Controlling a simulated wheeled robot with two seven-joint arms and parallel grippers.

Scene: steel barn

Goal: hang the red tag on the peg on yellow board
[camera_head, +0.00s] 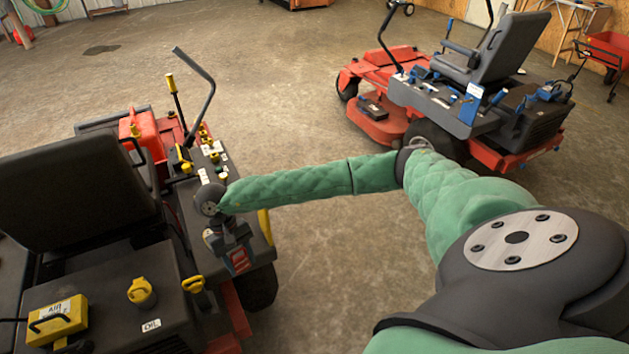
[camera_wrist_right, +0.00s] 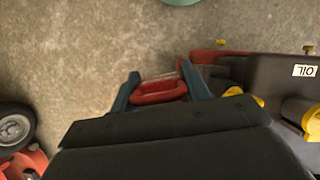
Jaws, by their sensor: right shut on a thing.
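My right gripper (camera_head: 238,258) is low beside the right side of the near mower, pointing down toward the floor. In the right wrist view, its two blue-grey fingers (camera_wrist_right: 159,70) are around a red tag (camera_wrist_right: 158,93). The tag has a rounded loop toward the palm and a paler, flat part farther out. In the head view the tag (camera_head: 240,260) shows as a small red patch between the fingers. I cannot make out a yellow board with a peg in either view. My left gripper is out of view.
The near mower (camera_head: 75,190) has a black seat, yellow caps, an OIL label and a yellow AIR box (camera_head: 57,320). A second red mower (camera_head: 380,125) with blue parts stands at the back right. Bare concrete floor (camera_head: 290,75) lies between and beyond them.

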